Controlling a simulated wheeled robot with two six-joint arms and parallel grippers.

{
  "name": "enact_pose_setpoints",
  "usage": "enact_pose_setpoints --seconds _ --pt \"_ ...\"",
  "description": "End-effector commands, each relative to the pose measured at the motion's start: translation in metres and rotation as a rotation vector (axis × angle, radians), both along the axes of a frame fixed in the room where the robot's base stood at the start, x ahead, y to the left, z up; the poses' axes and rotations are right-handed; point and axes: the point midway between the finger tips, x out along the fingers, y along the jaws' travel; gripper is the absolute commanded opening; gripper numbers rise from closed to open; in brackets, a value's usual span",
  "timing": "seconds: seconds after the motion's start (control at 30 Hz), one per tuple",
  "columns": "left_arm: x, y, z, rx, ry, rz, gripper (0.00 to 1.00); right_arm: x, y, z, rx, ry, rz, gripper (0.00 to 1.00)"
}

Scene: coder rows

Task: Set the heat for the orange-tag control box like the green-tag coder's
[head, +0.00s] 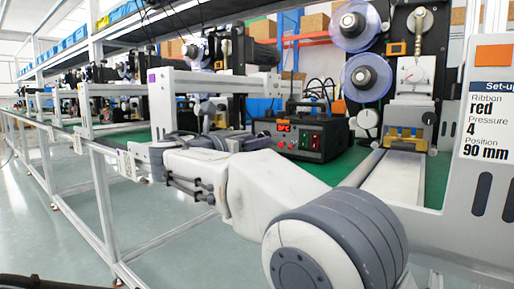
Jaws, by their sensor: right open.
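The orange-tag control box (318,140) is a black box on the green bench top, right of centre. It has a small red-lit display (283,126), too small to read surely, and red and green controls on its front. An orange tag shows by the display. My right gripper (232,140) is open, just left of the box; I cannot tell whether it touches anything. My right arm reaches in from the lower right and hides part of the bench. I cannot pick out a green-tag coder among the coders further left. My left gripper is not in view.
An orange-tag coder (398,75) with ribbon reels stands behind, right of the box. A set-up card (486,125) at right reads ribbon red, pressure 4, position 90 mm. More coders (205,50) line the bench leftward.

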Motion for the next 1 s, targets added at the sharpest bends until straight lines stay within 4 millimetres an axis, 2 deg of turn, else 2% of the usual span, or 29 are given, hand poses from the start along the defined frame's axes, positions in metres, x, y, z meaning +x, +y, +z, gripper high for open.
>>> enact_pose_setpoints --seconds 0.13,0.43,0.47,0.5,0.57,0.6,1.0 --pt "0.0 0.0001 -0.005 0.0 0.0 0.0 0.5 0.0102 -0.0069 -0.0007 0.0 0.0 0.001 0.48" --pt "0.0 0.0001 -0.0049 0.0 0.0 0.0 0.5 0.0124 -0.0071 0.0003 0.0 0.0 0.003 0.48" --pt "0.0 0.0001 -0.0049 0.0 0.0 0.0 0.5 0.0123 -0.007 0.0003 0.0 0.0 0.003 0.45" --pt "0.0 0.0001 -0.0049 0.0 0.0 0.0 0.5 0.0123 -0.007 0.0002 0.0 0.0 0.003 0.29" --pt "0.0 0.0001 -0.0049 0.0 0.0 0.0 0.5 0.0123 -0.007 0.0002 0.0 0.0 0.003 0.06" --pt "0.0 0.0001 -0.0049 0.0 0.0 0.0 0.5 0.0123 -0.0071 0.0002 0.0 0.0 0.003 0.0" --pt "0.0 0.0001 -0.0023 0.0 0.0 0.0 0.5 0.012 -0.0072 0.0006 0.051 -0.036 0.002 0.0"
